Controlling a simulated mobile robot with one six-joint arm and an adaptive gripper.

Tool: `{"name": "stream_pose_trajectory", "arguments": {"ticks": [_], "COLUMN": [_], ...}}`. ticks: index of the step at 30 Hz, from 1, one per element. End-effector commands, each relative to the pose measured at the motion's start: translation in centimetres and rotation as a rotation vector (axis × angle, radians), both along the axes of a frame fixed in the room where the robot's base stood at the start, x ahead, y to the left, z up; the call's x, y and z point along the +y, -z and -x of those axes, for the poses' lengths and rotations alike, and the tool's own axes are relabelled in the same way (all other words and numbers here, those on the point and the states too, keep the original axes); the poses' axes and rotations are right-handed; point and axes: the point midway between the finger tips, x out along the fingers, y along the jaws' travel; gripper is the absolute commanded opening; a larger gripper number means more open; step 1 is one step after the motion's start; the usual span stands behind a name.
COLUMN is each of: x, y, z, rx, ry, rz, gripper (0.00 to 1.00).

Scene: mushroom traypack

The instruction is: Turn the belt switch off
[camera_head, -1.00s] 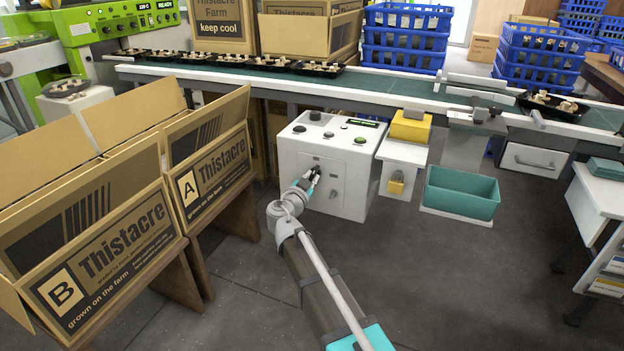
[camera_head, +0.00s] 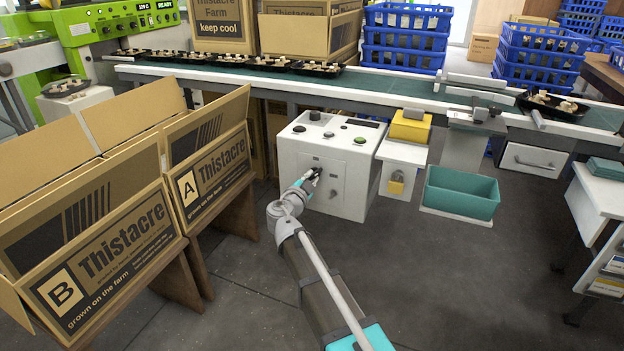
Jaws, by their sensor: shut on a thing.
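The grey-white control box (camera_head: 352,201) stands in front of the conveyor belt (camera_head: 390,88). Its sloped top carries a black knob, small buttons and a display strip (camera_head: 369,124), which is dark. My gripper (camera_head: 313,176) is at the front panel, shut on a dark switch knob on the panel's left side. The fingers hide most of that knob, so I cannot read its position. A second, smaller grey knob (camera_head: 333,194) sits lower right on the panel, apart from the gripper.
Cardboard boxes marked A (camera_head: 208,180) and B (camera_head: 105,245) stand left of my arm. A yellow box (camera_head: 410,127) and a teal bin (camera_head: 461,190) are right of the control box. Mushroom trays (camera_head: 318,69) lie on the belt.

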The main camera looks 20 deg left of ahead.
Motion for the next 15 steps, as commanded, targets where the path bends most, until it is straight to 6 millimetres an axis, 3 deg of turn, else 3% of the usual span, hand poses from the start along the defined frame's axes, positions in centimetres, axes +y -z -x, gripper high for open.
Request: {"name": "stream_pose_trajectory", "arguments": {"ticks": [15], "x": [-0.04], "y": [0.01], "z": [-0.02], "rx": [-0.032], "ry": [0.001], "rz": [-0.407], "gripper": [0.00]}}
